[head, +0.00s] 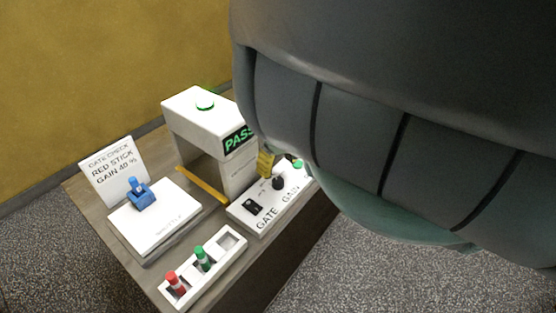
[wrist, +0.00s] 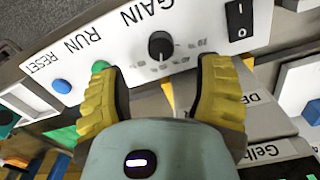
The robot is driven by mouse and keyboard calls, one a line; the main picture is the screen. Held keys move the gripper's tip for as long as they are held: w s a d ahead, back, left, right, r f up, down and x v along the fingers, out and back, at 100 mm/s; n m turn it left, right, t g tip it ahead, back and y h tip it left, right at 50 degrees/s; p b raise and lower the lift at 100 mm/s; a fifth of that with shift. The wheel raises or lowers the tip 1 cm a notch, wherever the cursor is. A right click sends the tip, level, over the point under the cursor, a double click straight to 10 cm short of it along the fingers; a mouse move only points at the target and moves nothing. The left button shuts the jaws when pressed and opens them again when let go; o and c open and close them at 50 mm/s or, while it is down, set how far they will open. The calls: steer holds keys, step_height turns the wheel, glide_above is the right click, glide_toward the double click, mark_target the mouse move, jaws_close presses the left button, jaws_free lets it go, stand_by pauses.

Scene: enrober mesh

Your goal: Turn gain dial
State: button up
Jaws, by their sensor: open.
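The gain dial is a round black knob on the white control panel, under the word GAIN in the wrist view (wrist: 160,46). Small scale marks lie around its gripper side; they are too small to read. The dial also shows in the head view (head: 279,183). My gripper (wrist: 161,76) is open, with its two yellow fingers spread to either side of the dial's line. The dial appears just beyond the fingertips, with no visible contact. In the head view, a yellow finger shows just behind the dial, and my arm hides the panel's right end.
A black rocker switch (wrist: 240,18), green RUN button (wrist: 100,67) and blue RESET button (wrist: 61,86) flank the dial. A white machine (head: 208,130) reading PASS stands behind. A sign (head: 114,168) says "RED STICK GAIN 40 %". A tray (head: 228,242) holds red and green sticks.

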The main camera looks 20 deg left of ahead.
steer(key=shift+r, duration=0.65)
